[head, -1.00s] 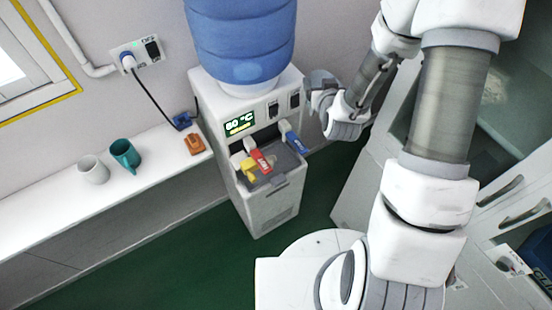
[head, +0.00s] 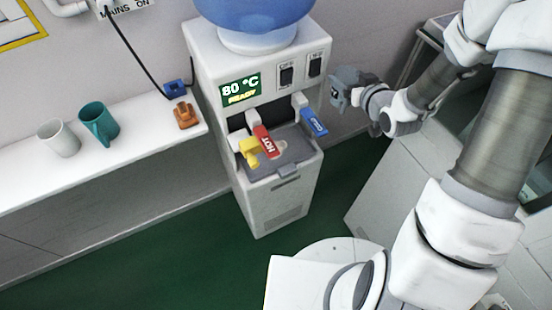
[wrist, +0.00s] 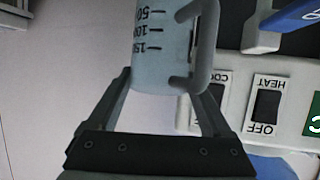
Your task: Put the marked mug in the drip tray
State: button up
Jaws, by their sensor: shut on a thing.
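The marked mug (wrist: 165,48), pale blue-grey with dark graduation lines and a side handle, is between the fingers of my gripper (wrist: 158,88) in the wrist view. My gripper is shut on it. The grey drip tray (head: 290,153) is at the dispenser's front, below and left of my gripper. The taps hide part of it.
The red HOT tap (head: 265,141), blue tap (head: 314,123) and a yellow piece (head: 249,152) overhang the tray. A white mug (head: 58,138), a teal mug (head: 99,124) and an orange-brown item (head: 186,115) stand on the left shelf (head: 150,140).

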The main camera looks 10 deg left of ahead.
aim_at(341, 102)
jog(key=f+n+y+b, duration=0.1)
jog(key=f, duration=0.1)
jog(key=s+f+n+g+y+b, duration=0.1)
jog(key=f+b, duration=0.1)
jog(key=s+f+n+y+b, duration=0.1)
jog(key=f+b, duration=0.1)
jog(key=shift+s+a+f+g, duration=0.1)
jog(key=shift+s+a+g, duration=0.05)
jog(key=shift+a+g, duration=0.25)
jog(key=s+f+n+g+y+b, duration=0.3)
jog(key=s+f+n+b, duration=0.1)
jog(key=s+f+b, duration=0.1)
jog(key=shift+s+d+f, duration=0.15)
jog(key=shift+s, duration=0.15)
jog(key=b+x, duration=0.1)
jog(key=x, duration=0.3)
jog(key=s+f+b+x, duration=0.1)
jog(key=b+x, duration=0.1)
jog(key=x, duration=0.2)
jog(key=s+f+b+x, duration=0.1)
jog(key=x, duration=0.4)
jog(key=shift+s+a+b, duration=0.2)
jog(key=shift+a+b, duration=0.1)
jog(key=shift+a, duration=0.15)
jog(key=shift+c, duration=0.8)
jog(key=shift+f+b, duration=0.9)
jog(key=shift+f, duration=0.9)
jog(key=shift+f, duration=0.2)
jog(key=o, duration=1.3)
